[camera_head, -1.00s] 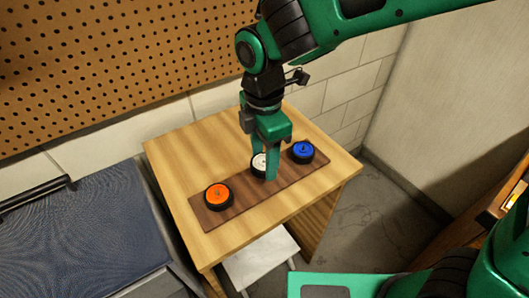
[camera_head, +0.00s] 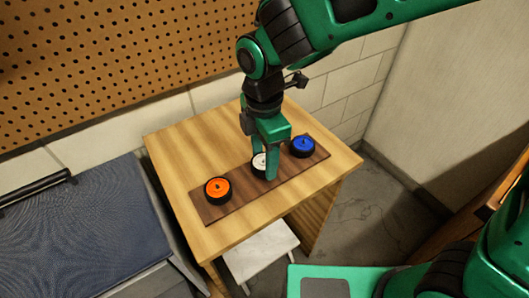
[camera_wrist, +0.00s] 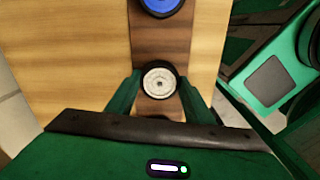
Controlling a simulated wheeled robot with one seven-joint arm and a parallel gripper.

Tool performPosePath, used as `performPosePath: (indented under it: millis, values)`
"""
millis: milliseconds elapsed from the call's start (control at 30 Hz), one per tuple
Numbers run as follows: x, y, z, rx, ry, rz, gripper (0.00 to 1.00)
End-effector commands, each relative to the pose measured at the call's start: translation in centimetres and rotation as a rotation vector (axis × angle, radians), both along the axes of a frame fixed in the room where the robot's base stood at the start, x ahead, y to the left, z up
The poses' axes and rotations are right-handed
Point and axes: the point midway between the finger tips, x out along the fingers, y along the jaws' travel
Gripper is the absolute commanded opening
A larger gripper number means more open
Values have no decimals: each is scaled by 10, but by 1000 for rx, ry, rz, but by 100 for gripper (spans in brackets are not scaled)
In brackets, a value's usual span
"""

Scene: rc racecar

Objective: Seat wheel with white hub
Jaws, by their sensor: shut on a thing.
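The wheel with the white hub (camera_head: 259,160) sits at the middle of a dark wooden board (camera_head: 240,187) on a light wooden table. My gripper (camera_head: 264,170) points down over it, with its fingers on either side of the wheel, shut on it. In the wrist view the wheel (camera_wrist: 160,81) lies between the two green fingertips, its white hub facing the camera. Whether its underside touches the board cannot be told.
A wheel with an orange hub (camera_head: 218,190) stands on the board's left part, and one with a blue hub (camera_head: 302,146) on its right part. The table top (camera_head: 185,155) is otherwise clear. A pegboard (camera_head: 110,60) hangs behind. A white stool (camera_head: 260,255) stands below.

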Motion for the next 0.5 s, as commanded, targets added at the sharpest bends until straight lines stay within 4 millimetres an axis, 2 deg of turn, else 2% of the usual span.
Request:
performPosePath:
  millis: [300,333,400,500]
  values:
    - [0,0,-7,0,1,0,26]
    - [0,0,-7,0,0,0,50]
    - [0,0,-7,0,0,0,66]
    - [0,0,-7,0,0,0,69]
